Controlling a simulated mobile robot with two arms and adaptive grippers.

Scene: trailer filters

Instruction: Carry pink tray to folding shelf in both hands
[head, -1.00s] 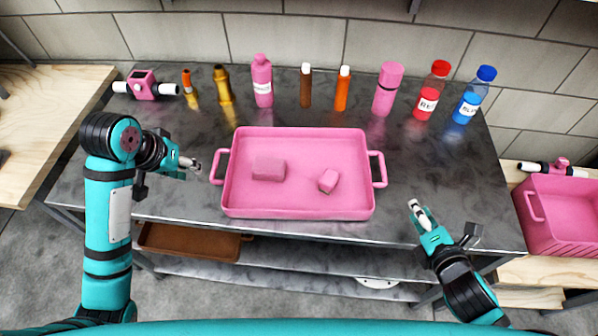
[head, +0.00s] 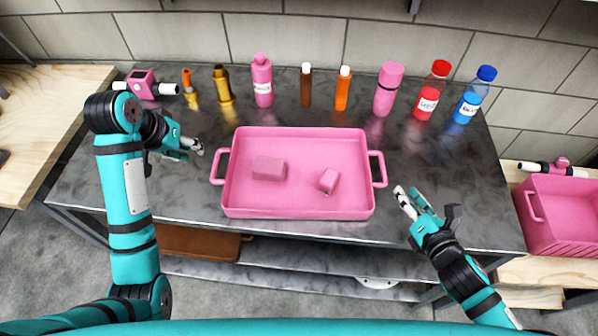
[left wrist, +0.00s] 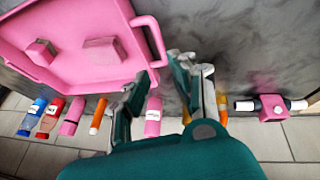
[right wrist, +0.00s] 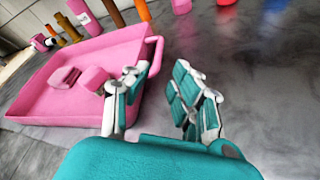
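The pink tray (head: 300,206) lies flat on the dark metal table, with two pink blocks (head: 268,168) (head: 328,180) inside and a handle at each short end. My left gripper (head: 196,147) is beside the tray's left handle (head: 219,167), apart from it. In the left wrist view its fingers (left wrist: 160,80) are spread and empty, near the handle (left wrist: 151,40). My right gripper (head: 408,196) is to the right of and in front of the right handle (head: 379,169), apart from it. In the right wrist view its fingers (right wrist: 165,90) are spread and empty. The folding shelf cannot be identified.
Several bottles stand along the table's back, including a red one (head: 430,92) and a blue one (head: 474,96). A pink valve (head: 145,86) lies at the back left. A pink crate (head: 565,215) stands at the right. A brown tray (head: 200,243) sits below.

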